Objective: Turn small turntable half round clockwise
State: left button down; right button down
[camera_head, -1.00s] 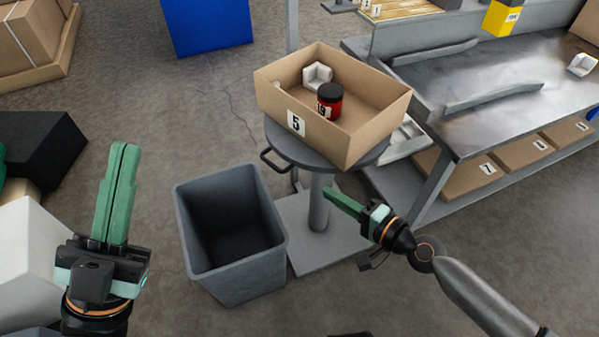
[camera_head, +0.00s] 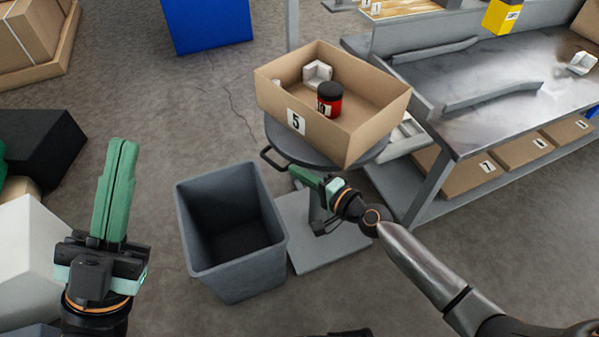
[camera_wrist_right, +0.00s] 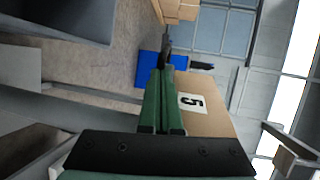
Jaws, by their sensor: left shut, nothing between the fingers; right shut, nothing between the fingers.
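The small turntable (camera_head: 287,143) is a round dark grey plate on a post, with a dark loop handle (camera_head: 268,158) at its left front edge. An open cardboard box (camera_head: 349,149) marked 5 stands on it. In the box are a red jar with a black lid (camera_head: 329,100) and a white angular part (camera_head: 317,74). My right gripper (camera_head: 292,170) is shut and empty, its fingertips close to the handle at the plate's front left; I cannot tell whether they touch. The right wrist view shows its green fingers (camera_wrist_right: 163,100) together beside the box. My left gripper (camera_head: 123,145) is shut and empty at the left, away from the turntable.
A grey open bin (camera_head: 190,225) stands left of the turntable's post. A metal workbench (camera_head: 470,140) with numbered boxes below is at the right. A blue box (camera_head: 208,25) stands at the back. Floor between the blue box and the bin is clear.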

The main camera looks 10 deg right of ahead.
jog(key=shift+w+a, duration=0.1)
